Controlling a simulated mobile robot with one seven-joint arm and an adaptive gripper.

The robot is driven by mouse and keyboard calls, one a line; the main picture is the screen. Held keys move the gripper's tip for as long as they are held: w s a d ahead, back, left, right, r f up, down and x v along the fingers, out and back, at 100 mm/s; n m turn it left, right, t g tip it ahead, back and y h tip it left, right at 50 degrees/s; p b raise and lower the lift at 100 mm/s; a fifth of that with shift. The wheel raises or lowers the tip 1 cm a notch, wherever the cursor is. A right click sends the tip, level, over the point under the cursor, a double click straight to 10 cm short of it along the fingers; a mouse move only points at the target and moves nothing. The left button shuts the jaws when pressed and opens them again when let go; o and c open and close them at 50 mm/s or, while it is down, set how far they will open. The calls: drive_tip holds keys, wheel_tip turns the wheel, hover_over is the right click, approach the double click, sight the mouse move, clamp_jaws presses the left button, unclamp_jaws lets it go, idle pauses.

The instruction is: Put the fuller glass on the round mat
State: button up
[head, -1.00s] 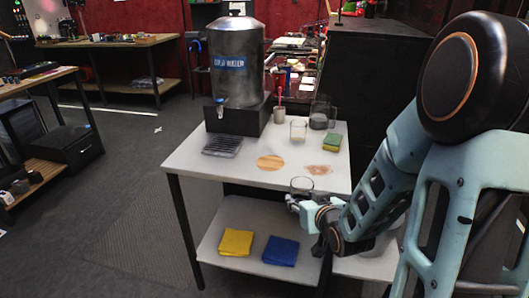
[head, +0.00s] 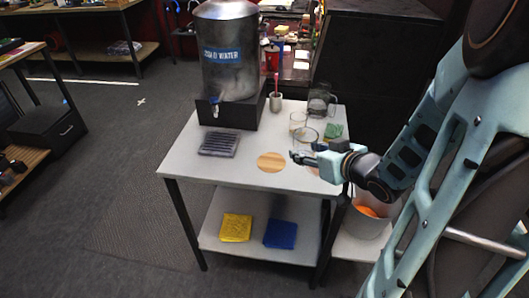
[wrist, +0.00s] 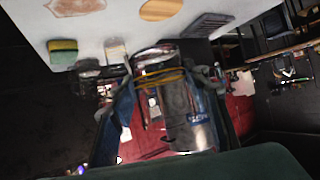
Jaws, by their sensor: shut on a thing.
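My gripper (head: 305,153) is shut on a clear glass (head: 307,134) and holds it upright near the table's right side. In the wrist view the fingers of my gripper (wrist: 168,84) close around this glass (wrist: 155,51). The second glass (head: 297,120) stands behind it, partly overlapped, and shows in the wrist view (wrist: 115,49). I cannot tell the water levels in either. The round wooden mat (head: 270,162) lies bare on the white table, left of my gripper. It also shows in the wrist view (wrist: 161,9).
A water dispenser (head: 229,75) stands at the back left on a dark stand, with a drip tray (head: 219,144) before it. A cup (head: 276,102), a glass pitcher (head: 321,103) and a sponge (head: 333,131) are at the back. A brown patch (wrist: 76,6) lies beside the mat.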

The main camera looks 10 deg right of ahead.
drive_tip(key=shift+w+a, duration=0.3)
drive_tip(key=shift+w, duration=0.3)
drive_tip(key=b+x, duration=0.1)
drive_tip(key=x, duration=0.4)
drive_tip(key=s+a+f+x, duration=0.1)
drive_tip(key=x, duration=0.4)
drive_tip(key=b+x, duration=0.1)
drive_tip(key=x, duration=0.4)
drive_tip(key=shift+s+a+f+b, duration=0.15)
drive_tip(key=shift+a+f+b, duration=0.15)
drive_tip(key=shift+a+f, duration=0.05)
drive_tip(key=shift+w+a+f, duration=0.2)
drive_tip(key=shift+w+f, duration=0.1)
drive_tip(key=shift+f, duration=1.6)
drive_tip(key=shift+f, duration=0.2)
drive_tip(key=o, duration=1.3)
